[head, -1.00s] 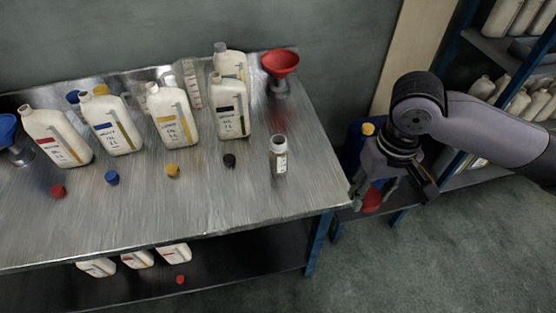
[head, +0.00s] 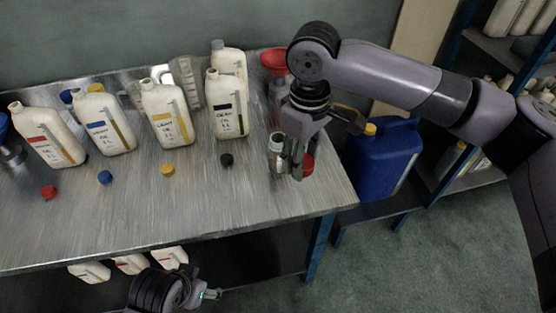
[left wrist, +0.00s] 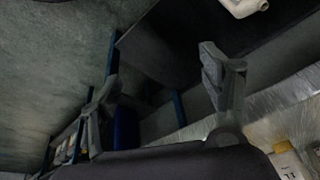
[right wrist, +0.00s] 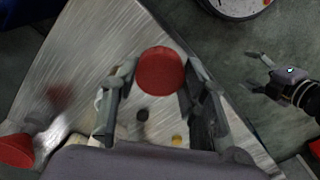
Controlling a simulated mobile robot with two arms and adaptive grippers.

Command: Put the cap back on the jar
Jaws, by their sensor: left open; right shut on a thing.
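The small clear jar (head: 276,146) stands upright on the metal table, partly hidden behind my right gripper (head: 298,168) in the head view. The right gripper is shut on the red cap (head: 308,166), which also shows between its fingers in the right wrist view (right wrist: 160,70). The cap is apart from the jar's mouth, and appears just to its right in the head view. My left gripper (head: 208,294) is low, in front of the table. In the left wrist view its fingers are apart and empty (left wrist: 157,72).
Several white bottles stand along the table (head: 120,225), with red (head: 49,192), blue (head: 105,177), yellow (head: 167,170) and black (head: 226,159) caps before them. A red funnel (head: 273,60) is behind the jar. A blue canister (head: 384,160) stands right of the table.

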